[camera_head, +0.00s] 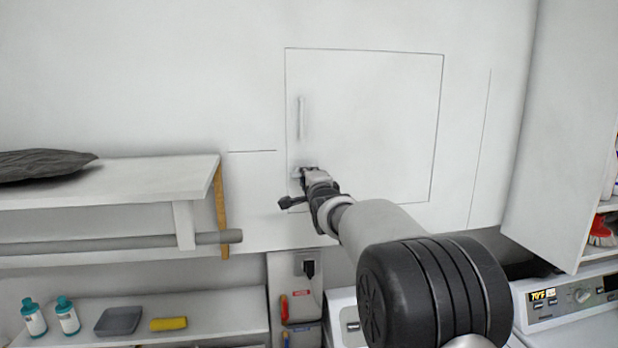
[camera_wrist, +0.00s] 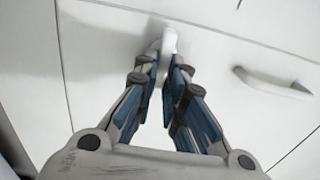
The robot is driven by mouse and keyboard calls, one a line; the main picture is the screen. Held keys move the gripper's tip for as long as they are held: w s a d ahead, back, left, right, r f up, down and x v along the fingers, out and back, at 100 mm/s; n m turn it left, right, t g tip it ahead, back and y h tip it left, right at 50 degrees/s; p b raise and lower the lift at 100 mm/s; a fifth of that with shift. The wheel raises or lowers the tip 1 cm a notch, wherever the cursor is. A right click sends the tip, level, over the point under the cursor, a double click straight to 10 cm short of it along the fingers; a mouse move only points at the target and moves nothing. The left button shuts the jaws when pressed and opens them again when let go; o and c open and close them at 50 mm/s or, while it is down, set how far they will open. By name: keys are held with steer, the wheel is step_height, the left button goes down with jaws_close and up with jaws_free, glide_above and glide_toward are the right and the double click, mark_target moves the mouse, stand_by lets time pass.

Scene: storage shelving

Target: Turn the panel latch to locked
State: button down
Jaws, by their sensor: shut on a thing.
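The white square panel (camera_head: 380,120) is set in the wall, with a thin dark outline and a vertical bar handle (camera_head: 301,118) on its left side. The panel latch (camera_head: 296,170) is a small white piece below the handle, mostly hidden by my gripper (camera_head: 304,174) in the head view. In the wrist view the latch (camera_wrist: 168,42) is a pale, rounded knob between the fingertips. My gripper (camera_wrist: 163,68) is shut on it. The handle also shows at the right of the wrist view (camera_wrist: 272,84). Whether the latch stands at locked cannot be told.
A white shelf (camera_head: 130,185) with a dark object (camera_head: 45,165) and a grey rod (camera_head: 100,244) stand left of the panel. Bottles, a grey tray (camera_head: 118,320) and a yellow sponge (camera_head: 168,323) sit lower down. A white cabinet (camera_head: 565,130) and machines are at right.

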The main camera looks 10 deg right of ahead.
stand_by(0.4)
steer(key=c, duration=1.7)
jaws_free()
steer(key=shift+o, duration=0.2)
steer(key=s, duration=1.2)
